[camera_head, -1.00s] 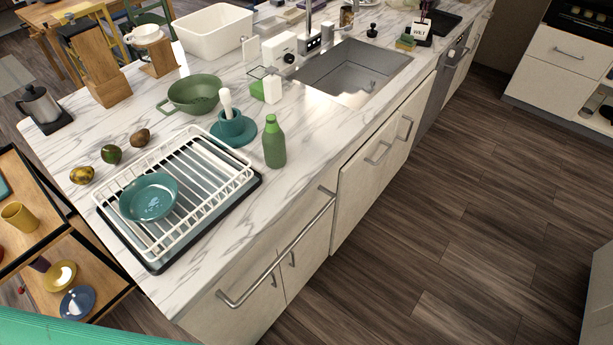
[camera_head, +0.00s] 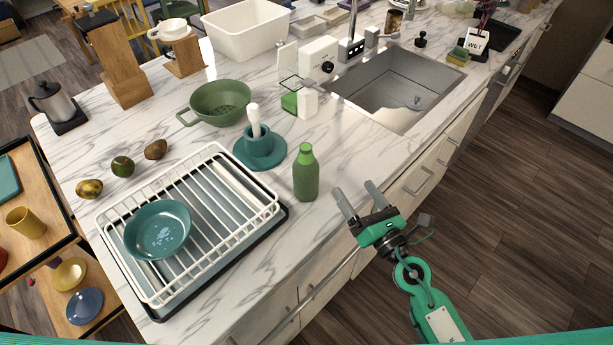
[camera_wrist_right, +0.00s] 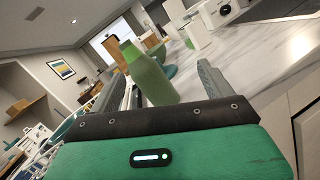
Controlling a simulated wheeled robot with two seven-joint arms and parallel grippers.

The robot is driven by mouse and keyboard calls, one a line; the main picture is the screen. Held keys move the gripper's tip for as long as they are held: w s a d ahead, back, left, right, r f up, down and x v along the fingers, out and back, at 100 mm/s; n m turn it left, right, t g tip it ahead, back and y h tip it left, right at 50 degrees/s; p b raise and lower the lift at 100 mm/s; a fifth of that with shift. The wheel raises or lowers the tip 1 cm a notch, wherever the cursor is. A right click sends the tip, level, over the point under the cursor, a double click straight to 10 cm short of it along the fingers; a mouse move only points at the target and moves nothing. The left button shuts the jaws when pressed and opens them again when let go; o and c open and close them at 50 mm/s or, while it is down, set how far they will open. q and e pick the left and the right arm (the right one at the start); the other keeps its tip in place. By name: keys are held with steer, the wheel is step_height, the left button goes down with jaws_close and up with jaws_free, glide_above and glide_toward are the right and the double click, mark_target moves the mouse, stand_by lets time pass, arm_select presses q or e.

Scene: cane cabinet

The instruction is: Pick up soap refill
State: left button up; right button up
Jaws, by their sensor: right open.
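A green bottle (camera_head: 306,175), which looks like the soap refill, stands upright on the marble counter, just right of the dish rack. My right gripper (camera_head: 356,188) is open and empty at the counter's front edge, to the right of the bottle and apart from it. In the right wrist view the bottle (camera_wrist_right: 150,78) appears tilted, between the two fingers and beyond them. My left gripper is not in view.
A white dish rack (camera_head: 247,213) with a teal bowl (camera_head: 158,230) is left of the bottle. A teal dish with a brush (camera_head: 259,150) and a green colander (camera_head: 220,103) stand behind. The sink (camera_head: 398,90) is at the right. Bare counter lies between bottle and sink.

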mark_target(315, 182)
steer(key=a+f+n+g, duration=0.1)
steer(key=n, duration=0.1)
steer(key=a+f+n+g+y, duration=0.1)
steer(key=n, duration=0.1)
steer(key=a+n+g+y, duration=0.1)
steer(key=n, duration=0.1)
steer(key=shift+s+f, duration=0.2)
steer(key=shift+f, duration=0.2)
steer(key=shift+w+a+f+n, duration=0.15)
steer(key=shift+a+n, duration=0.1)
steer(key=shift+n, duration=0.25)
steer(key=shift+g, duration=0.3)
steer(key=p+x, duration=0.2)
steer(key=x, duration=0.5)
steer(key=shift+a, duration=0.1)
steer(key=shift+f+p+x, duration=0.15)
steer(key=shift+p+x, duration=0.1)
steer(key=shift+x, duration=1.35)
steer(key=shift+f+p+x, duration=0.15)
steer(key=shift+p+x, duration=0.05)
steer(key=shift+x, duration=1.4)
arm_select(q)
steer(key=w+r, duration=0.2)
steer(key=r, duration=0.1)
arm_select(e)
steer(key=shift+a, duration=0.1)
steer(key=shift+r, duration=0.1)
steer(key=c, duration=1.4)
